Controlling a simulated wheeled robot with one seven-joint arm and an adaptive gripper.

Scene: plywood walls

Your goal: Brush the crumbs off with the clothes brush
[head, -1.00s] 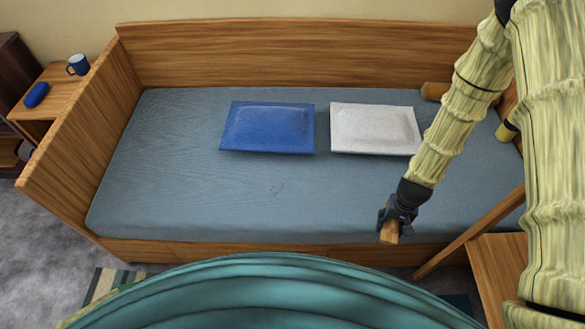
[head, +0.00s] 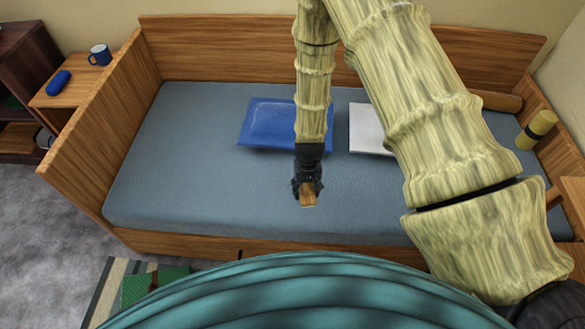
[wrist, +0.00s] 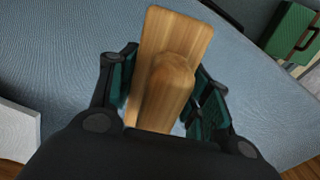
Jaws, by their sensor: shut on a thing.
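My gripper (head: 307,187) is shut on the wooden clothes brush (head: 308,200), held over the front middle of the bed. In the wrist view the brush (wrist: 190,40) sits between the dark fingers of my gripper (wrist: 165,88), its pale wooden block and handle facing the camera. Its bristles are hidden, and I cannot tell whether it touches the blue-grey mattress (head: 200,185). The crumbs cannot be made out now; the spot where they showed earlier is at or beside my gripper.
Wooden boards (head: 220,50) rise at the bed's back and ends. The mattress's left part is clear.

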